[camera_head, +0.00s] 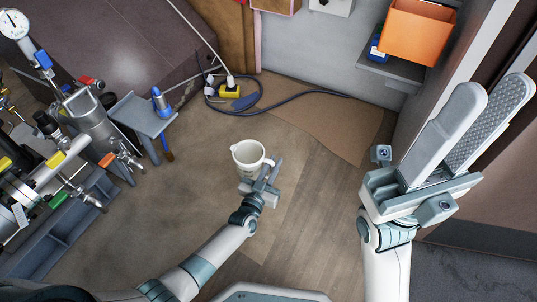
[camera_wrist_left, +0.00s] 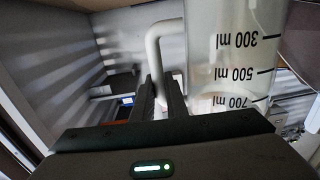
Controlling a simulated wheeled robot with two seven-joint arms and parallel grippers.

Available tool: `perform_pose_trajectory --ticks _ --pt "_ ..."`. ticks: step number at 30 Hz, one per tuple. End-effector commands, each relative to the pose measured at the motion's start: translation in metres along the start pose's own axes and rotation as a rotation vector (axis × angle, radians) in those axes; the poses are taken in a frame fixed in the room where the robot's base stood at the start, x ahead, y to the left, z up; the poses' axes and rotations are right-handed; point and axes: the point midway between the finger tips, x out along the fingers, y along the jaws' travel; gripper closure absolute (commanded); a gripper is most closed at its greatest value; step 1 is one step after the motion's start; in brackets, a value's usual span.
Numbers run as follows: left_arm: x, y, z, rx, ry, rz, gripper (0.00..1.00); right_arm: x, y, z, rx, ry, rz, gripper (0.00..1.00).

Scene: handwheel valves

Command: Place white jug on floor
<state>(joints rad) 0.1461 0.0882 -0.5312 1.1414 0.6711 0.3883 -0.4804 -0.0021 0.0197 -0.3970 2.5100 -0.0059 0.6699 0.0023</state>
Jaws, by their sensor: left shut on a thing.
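The white jug (camera_head: 249,158) is seen from above in the head view, with its open top up and its handle on the right side. My left gripper (camera_head: 268,170) is shut on the jug's handle. In the left wrist view, the jug (camera_wrist_left: 235,45) shows black millilitre marks, and its handle (camera_wrist_left: 156,50) passes between the fingers of my left gripper (camera_wrist_left: 160,95). I cannot tell whether the jug touches the floor (camera_head: 215,190). My right gripper (camera_head: 475,125) is raised close to the head camera, with its two fingers apart and nothing between them.
A small grey table (camera_head: 142,115) with a blue bottle (camera_head: 161,102) stands left of the jug. Valve equipment (camera_head: 70,140) fills the far left. An orange bin (camera_head: 417,32) sits upper right. Floor around the jug is clear.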

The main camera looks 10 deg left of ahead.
Motion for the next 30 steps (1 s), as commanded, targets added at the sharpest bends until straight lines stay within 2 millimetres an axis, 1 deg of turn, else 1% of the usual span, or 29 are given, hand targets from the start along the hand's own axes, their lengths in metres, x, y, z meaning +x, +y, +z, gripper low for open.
perform_pose_trajectory --ticks 5,8,12,15,17,18,20,21,23,24,27,30 --pt "0.001 0.017 -0.034 -0.002 0.006 0.055 1.00 0.001 0.000 0.000 -0.001 0.001 0.000 0.69" --pt "0.000 0.026 -0.062 0.000 0.007 0.092 1.00 0.002 0.000 0.000 -0.002 0.002 0.000 0.69" --pt "-0.007 0.031 -0.108 0.001 0.007 0.129 1.00 0.001 0.001 0.000 -0.005 -0.002 0.002 0.69" --pt "-0.016 0.027 -0.142 0.001 0.007 0.131 1.00 0.000 0.002 0.000 -0.008 -0.010 0.004 0.69" --pt "-0.023 0.021 -0.162 0.002 0.007 0.121 1.00 -0.001 0.002 0.000 -0.009 -0.013 0.003 0.69" --pt "-0.028 0.016 -0.176 0.002 0.007 0.110 1.00 -0.001 0.002 0.001 -0.010 -0.015 0.002 0.69" --pt "-0.038 0.006 -0.196 0.001 0.007 0.085 1.00 -0.001 0.003 0.001 -0.011 -0.017 0.000 0.69" --pt "-0.044 -0.002 -0.209 0.001 0.007 0.064 1.00 -0.001 0.003 0.001 -0.012 -0.017 -0.002 0.69" --pt "-0.056 -0.015 -0.228 0.000 0.007 0.027 1.00 -0.002 0.003 0.001 -0.013 -0.018 -0.005 0.69" --pt "-0.064 -0.025 -0.241 -0.001 0.006 -0.002 1.00 -0.002 0.003 0.001 -0.014 -0.018 -0.006 0.69" --pt "-0.087 -0.049 -0.270 0.000 0.006 -0.080 1.00 -0.002 0.003 0.000 -0.015 -0.018 -0.006 0.69" --pt "-0.108 -0.072 -0.295 0.000 0.006 -0.156 1.00 -0.003 0.003 0.000 -0.015 -0.019 -0.004 0.69"
